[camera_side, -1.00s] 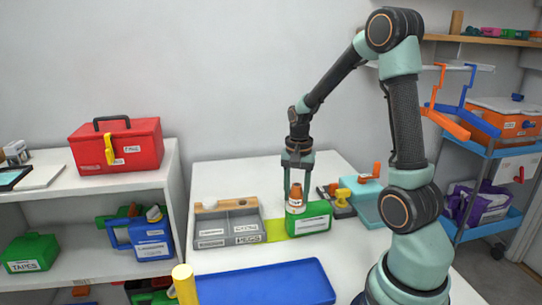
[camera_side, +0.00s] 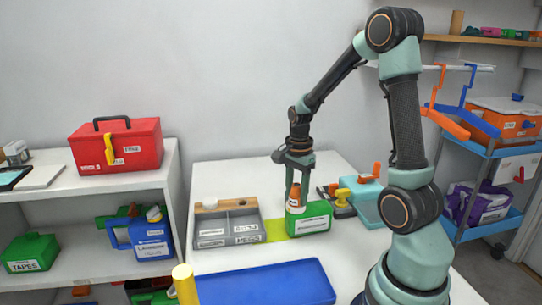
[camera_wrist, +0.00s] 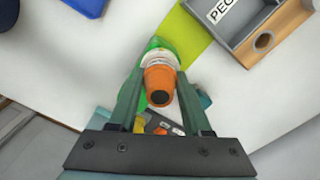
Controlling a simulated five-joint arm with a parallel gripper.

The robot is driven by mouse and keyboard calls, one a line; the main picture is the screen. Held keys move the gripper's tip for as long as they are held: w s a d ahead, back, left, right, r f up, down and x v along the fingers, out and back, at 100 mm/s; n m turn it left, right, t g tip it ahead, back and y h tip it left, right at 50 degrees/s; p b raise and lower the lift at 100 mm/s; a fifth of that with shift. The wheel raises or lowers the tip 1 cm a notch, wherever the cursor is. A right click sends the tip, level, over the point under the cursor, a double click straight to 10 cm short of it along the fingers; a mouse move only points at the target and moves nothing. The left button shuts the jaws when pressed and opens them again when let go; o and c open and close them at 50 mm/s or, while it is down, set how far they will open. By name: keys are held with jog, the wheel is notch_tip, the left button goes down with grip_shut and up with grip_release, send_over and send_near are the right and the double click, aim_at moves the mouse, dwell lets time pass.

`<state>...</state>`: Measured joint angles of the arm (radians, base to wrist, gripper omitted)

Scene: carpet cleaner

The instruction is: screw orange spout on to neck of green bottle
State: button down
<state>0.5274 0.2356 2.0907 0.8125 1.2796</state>
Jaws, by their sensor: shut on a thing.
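The orange spout (camera_side: 298,197) stands at the left end of the green bottle (camera_side: 316,218), over a white collar. My gripper (camera_side: 297,190) reaches down from above and is shut on the spout. In the wrist view the spout (camera_wrist: 160,76) is between the two fingers of my gripper (camera_wrist: 159,85), with the white collar just beyond it. The green bottle (camera_wrist: 161,45) shows partly around and behind the spout. The neck is hidden, so I cannot tell how tightly the spout sits on it.
A grey divided tray (camera_side: 228,240) stands left of the bottle, past a yellow-green patch (camera_side: 276,229). A blue tray (camera_side: 265,285) lies in front. A teal box (camera_side: 366,205) and small tools are to the right. A yellow post (camera_side: 185,285) rises at the front left.

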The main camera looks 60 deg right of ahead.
jog(key=shift+s+a+f, duration=0.1)
jog(key=shift+s+f, duration=0.05)
jog(key=shift+f, duration=0.15)
dwell(0.4)
jog(key=m, duration=0.6)
jog(key=shift+c, duration=1.3)
grip_release()
jog(key=shift+r, duration=0.15)
jog(key=shift+r, duration=4.5)
